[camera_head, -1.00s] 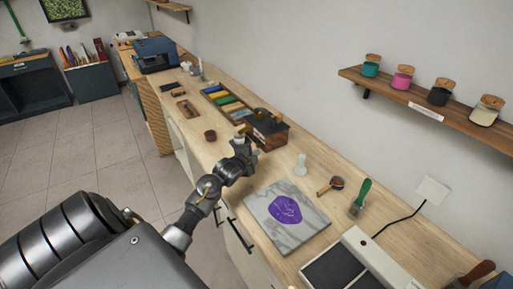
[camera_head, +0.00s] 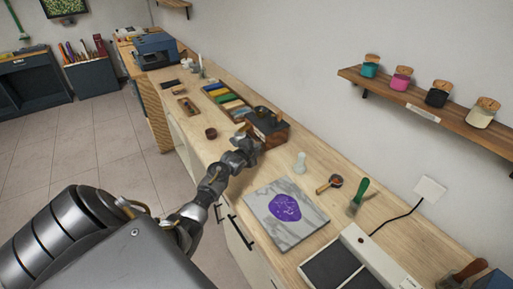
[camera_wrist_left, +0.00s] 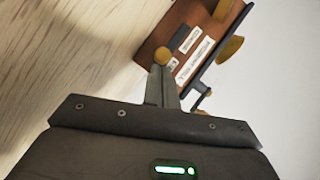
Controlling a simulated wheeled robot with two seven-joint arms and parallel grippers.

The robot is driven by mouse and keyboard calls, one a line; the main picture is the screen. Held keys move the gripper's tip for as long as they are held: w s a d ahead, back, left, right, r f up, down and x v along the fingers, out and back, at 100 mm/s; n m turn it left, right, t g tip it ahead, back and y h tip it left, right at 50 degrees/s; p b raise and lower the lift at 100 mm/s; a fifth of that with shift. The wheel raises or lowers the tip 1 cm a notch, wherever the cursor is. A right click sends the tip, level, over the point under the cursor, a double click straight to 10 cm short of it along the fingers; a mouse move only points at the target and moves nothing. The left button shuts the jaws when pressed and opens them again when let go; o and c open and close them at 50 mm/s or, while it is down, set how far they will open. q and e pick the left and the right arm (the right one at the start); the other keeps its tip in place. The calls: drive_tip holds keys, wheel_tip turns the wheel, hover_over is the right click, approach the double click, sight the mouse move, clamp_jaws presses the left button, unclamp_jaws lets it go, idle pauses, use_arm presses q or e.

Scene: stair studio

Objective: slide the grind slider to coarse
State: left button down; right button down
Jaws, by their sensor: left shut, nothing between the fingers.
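The grinder (camera_head: 268,128) is a dark brown box on the wooden counter, just beyond my left gripper (camera_head: 250,146). In the left wrist view, the grinder (camera_wrist_left: 158,38) shows its brown face with white label strips (camera_wrist_left: 194,62) and a small round brass knob (camera_wrist_left: 163,56), which looks like the grind slider. My left gripper (camera_wrist_left: 160,72) is shut and empty, its fingertips right at the brass knob. I cannot tell whether they touch it. The label text is too small to read surely. My right gripper is not in view.
A marble slab (camera_head: 262,223) with a purple patch lies nearer on the counter. A tray of coloured blocks (camera_head: 228,100) lies behind the grinder.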

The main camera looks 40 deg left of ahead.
use_arm(q)
drive_tip(key=a+b, duration=0.1)
drive_tip(key=a, duration=0.1)
drive_tip(key=w+a+b, duration=0.1)
drive_tip(key=a+b, duration=0.1)
drive_tip(key=shift+w+a+f, duration=0.15)
drive_tip(key=shift+a+f, duration=0.05)
drive_tip(key=shift+a, duration=0.15)
drive_tip(key=shift+a+r, duration=0.1)
drive_tip(key=shift+r, duration=0.1)
